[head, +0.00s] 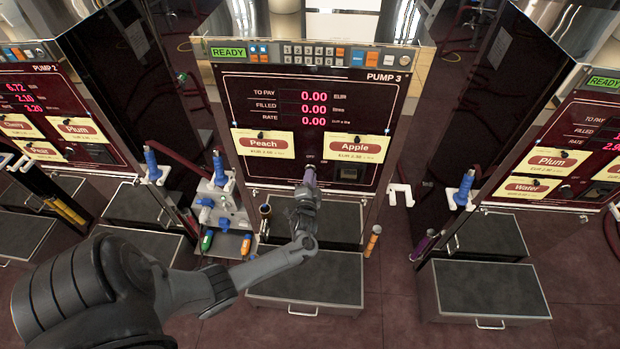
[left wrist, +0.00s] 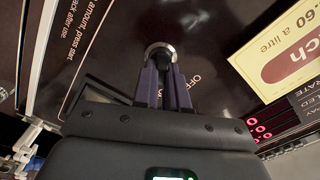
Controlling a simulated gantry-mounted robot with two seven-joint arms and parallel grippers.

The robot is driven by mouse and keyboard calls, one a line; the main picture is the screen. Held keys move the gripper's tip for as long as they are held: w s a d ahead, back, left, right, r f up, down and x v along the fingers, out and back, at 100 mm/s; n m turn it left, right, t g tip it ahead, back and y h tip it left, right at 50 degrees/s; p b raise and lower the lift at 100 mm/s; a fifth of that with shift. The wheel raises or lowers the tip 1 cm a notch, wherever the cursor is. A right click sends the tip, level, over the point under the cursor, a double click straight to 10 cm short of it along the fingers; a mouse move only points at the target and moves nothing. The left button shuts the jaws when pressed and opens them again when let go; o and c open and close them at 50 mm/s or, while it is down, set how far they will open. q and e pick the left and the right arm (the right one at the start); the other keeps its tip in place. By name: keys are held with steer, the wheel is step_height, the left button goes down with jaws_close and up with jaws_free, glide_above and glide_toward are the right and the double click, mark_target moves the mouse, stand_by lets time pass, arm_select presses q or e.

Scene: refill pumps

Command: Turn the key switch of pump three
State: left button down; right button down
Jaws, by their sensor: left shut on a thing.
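Pump three (head: 240,165) stands in the middle of the head view, facing me, with a green READY sign and red zero readings. Its key switch (left wrist: 160,48) shows in the left wrist view as a round metal collar on the dark panel. My left gripper (head: 309,176) reaches the lower middle of the panel, below the "OFF" lettering. In the left wrist view its two dark fingers (left wrist: 163,80) are shut on the key switch. My right gripper is not in view.
Peach (head: 263,144) and Apple (head: 352,147) cards flank the switch. A grey box with blue-handled nozzles (head: 218,205) stands to the left. A white hook (head: 400,193) juts out at right. Black-topped steps (head: 310,278) lie below. Other pumps stand on both sides.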

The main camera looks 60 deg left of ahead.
arm_select(q)
steer(key=shift+f, duration=0.2)
steer(key=c, duration=1.6)
jaws_free()
steer(key=o, duration=0.4)
steer(key=shift+w+a+r, duration=0.1)
steer(key=shift+r, duration=0.05)
steer(key=shift+o, duration=0.2)
steer(key=p+v, duration=0.1)
steer(key=v, duration=1)
steer(key=shift+a, duration=0.1)
